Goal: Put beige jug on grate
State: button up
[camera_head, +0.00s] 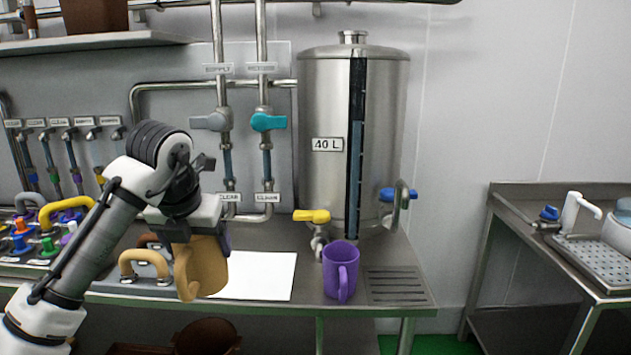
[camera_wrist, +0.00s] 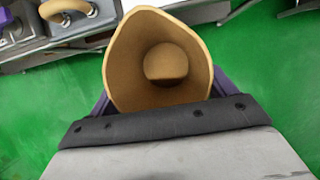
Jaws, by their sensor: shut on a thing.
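The beige jug (camera_head: 204,268) is held in my gripper (camera_head: 190,240) in the head view, in front of the bench's front edge. Its handle points down and to the left. In the wrist view the beige jug (camera_wrist: 160,70) shows its open mouth and inside, between the purple fingers of my gripper (camera_wrist: 160,105). The grate (camera_head: 397,286) is a slotted panel in the bench top at right, below the steel tank. It is bare, and the jug is well to its left.
A purple mug (camera_head: 341,270) stands just left of the grate. A white sheet (camera_head: 255,277) lies on the bench between jug and mug. The steel tank (camera_head: 328,170) has a yellow-handled tap (camera_head: 311,216) above the mug and a blue-handled one at right. Valves and pipes crowd the left.

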jog(key=w+d+f+n+g+y, duration=0.1)
jog(key=w+f+n+g, duration=0.1)
jog(key=f+n, duration=0.6)
jog(key=w+d+f+n+g+y, duration=0.15)
jog(key=f+n, duration=0.35)
jog(key=f, duration=0.6)
jog(key=w+d+f+n+g+y, duration=0.1)
jog(key=w+f+n+g+y, duration=0.15)
jog(key=f+n, duration=0.55)
jog(key=s+d+f+n+g+h, duration=0.1)
jog(key=d+f+n, duration=0.4)
jog(key=f, duration=0.5)
jog(key=s+d+f+n+g+h, duration=0.1)
jog(key=s+d+f+n+h, duration=0.2)
jog(key=f, duration=0.8)
jog(key=s+d+f+n+g+h, duration=0.1)
jog(key=s+d+f+n, duration=0.6)
jog(key=d+f, duration=0.2)
notch_tip(320, 180, down, 2)
jog(key=shift+s+f+h, duration=0.15)
jog(key=shift+f+h, duration=0.05)
jog(key=shift+h, duration=0.2)
